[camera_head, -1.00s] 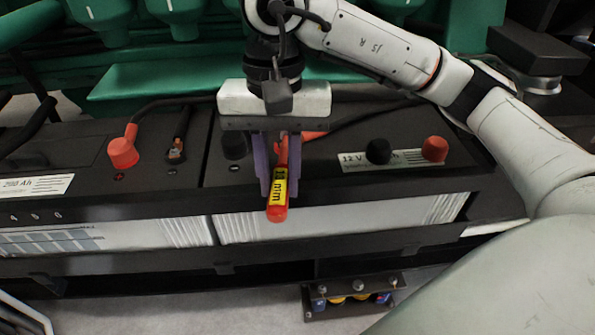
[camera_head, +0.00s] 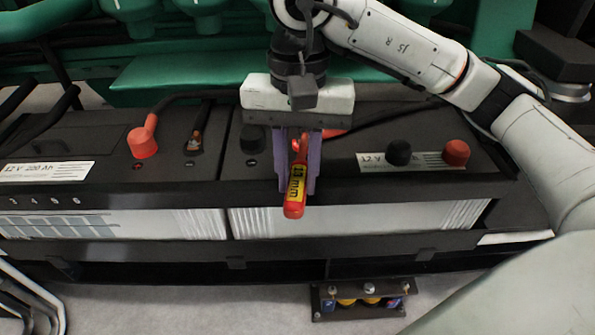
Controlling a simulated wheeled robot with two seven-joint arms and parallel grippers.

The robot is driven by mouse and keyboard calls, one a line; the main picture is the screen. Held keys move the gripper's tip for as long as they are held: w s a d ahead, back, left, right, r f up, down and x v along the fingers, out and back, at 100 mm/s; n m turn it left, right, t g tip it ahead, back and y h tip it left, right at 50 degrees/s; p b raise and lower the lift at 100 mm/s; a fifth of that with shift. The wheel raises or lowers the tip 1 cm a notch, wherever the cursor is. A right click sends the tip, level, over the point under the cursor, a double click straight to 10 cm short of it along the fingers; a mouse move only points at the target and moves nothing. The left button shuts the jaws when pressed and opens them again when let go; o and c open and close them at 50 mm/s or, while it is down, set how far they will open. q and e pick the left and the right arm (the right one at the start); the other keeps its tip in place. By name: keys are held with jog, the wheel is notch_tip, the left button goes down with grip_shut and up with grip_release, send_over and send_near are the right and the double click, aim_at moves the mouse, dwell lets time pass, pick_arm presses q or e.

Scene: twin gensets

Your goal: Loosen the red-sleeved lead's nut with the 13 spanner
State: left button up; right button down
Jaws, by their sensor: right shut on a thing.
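My right gripper (camera_head: 298,185) is shut on the 13 mm spanner (camera_head: 294,206), which has a red handle and a yellow label. The handle points toward me over the right battery's front edge. The spanner's working end is hidden behind the fingers. A red sleeve (camera_head: 336,132) on a black lead shows partly just behind the right gripper. Its nut is hidden, and I cannot tell whether the spanner is on it. Another red boot (camera_head: 143,142) on a black lead stands on the left battery. My left gripper is not in view.
The right battery (camera_head: 350,190) carries a black cap (camera_head: 398,152) and a red cap (camera_head: 456,152). A bare lug on a black lead (camera_head: 195,143) lies on the left battery (camera_head: 90,190). Green engine parts (camera_head: 190,75) stand behind. A small rack (camera_head: 358,299) sits low in front.

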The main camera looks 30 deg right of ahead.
jog(key=shift+f, duration=0.1)
jog(key=shift+f+b, duration=0.65)
jog(key=shift+b, duration=0.1)
jog(key=c, duration=2.2)
grip_release()
grip_shut()
jog(key=shift+s+d+f+n+b, duration=0.15)
jog(key=shift+s+d+n+b, duration=0.1)
jog(key=shift+d+n+b, duration=0.2)
jog(key=shift+s+d+n, duration=0.35)
jog(key=shift+d+n, duration=0.1)
